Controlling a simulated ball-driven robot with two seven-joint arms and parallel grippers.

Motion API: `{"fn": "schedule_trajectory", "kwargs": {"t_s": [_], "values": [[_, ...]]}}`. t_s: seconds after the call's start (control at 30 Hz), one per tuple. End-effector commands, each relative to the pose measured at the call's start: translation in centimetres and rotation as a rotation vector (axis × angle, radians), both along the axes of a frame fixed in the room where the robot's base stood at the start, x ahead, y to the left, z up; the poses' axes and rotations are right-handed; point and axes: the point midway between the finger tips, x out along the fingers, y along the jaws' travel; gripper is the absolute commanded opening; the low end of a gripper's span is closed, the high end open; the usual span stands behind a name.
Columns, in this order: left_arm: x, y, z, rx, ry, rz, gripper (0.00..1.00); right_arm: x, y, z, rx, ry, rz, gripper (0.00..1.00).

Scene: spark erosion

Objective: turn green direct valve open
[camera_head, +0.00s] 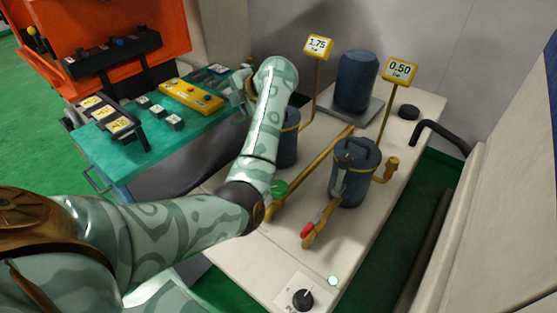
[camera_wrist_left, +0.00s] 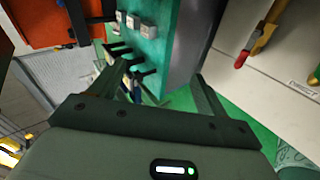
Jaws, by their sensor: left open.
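The green valve handle (camera_head: 279,188) is on the pale bench top, beside a brass pipe; my left arm partly hides it in the head view. In the wrist view, a label reading DIRECT (camera_wrist_left: 302,87) lies on the bench top, with a small piece of a green and brass part (camera_wrist_left: 316,75) at the right edge. My left gripper (camera_head: 241,95) is above the teal cart, apart from the valve. Its two fingers are spread and empty in the wrist view (camera_wrist_left: 155,78). My right gripper does not show.
A red-handled valve (camera_head: 309,229) and a dark blue canister (camera_head: 354,172) stand on the bench (camera_head: 250,262). Signs read 1.75 (camera_head: 319,46) and 0.50 (camera_head: 399,70). A black knob (camera_head: 303,299) is at the front. The teal cart (camera_head: 115,160) holds a yellow block (camera_head: 191,96).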

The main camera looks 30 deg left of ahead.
Motion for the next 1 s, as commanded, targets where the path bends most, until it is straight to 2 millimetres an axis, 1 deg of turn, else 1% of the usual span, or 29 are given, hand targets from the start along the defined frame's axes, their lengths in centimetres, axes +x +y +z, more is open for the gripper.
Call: {"fn": "schedule_trajectory", "kwargs": {"t_s": [0.03,0.07,0.1,0.13,0.2,0.3,0.37,0.43,0.53,0.67,0.8,0.9,1.0], "values": [[0.1,-2.4,-3.2,-0.201,-0.042,0.038,0.76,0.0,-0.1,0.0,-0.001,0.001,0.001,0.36],[0.1,-4.2,-4.8,-0.325,-0.064,0.062,0.76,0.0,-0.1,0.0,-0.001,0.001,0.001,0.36],[0.3,-6.5,-6.3,-0.471,-0.087,0.09,0.76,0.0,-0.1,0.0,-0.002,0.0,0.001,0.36],[0.4,-8.2,-7.0,-0.566,-0.099,0.11,0.76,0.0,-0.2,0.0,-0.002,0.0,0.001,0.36],[0.6,-11.5,-7.9,-0.739,-0.117,0.147,0.76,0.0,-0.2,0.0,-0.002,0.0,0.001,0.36],[0.6,-14.0,-8.2,-0.875,-0.127,0.191,0.76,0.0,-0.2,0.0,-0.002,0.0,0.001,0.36],[0.5,-14.6,-8.4,-0.904,-0.128,0.209,0.76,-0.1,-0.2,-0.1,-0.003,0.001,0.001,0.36],[0.5,-14.9,-9.0,-0.917,-0.128,0.217,0.76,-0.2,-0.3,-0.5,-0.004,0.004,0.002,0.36],[0.5,-14.8,-10.7,-0.914,-0.125,0.215,0.76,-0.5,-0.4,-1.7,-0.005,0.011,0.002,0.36],[0.5,-14.8,-14.1,-0.911,-0.121,0.216,0.76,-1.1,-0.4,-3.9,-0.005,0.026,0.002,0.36],[0.5,-14.8,-17.9,-0.91,-0.121,0.216,0.76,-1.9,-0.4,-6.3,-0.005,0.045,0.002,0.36],[0.5,-14.8,-20.3,-0.91,-0.121,0.216,0.76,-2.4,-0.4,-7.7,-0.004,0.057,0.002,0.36],[0.5,-14.8,-22.2,-0.909,-0.122,0.215,0.76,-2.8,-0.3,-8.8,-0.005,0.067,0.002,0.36]]}}
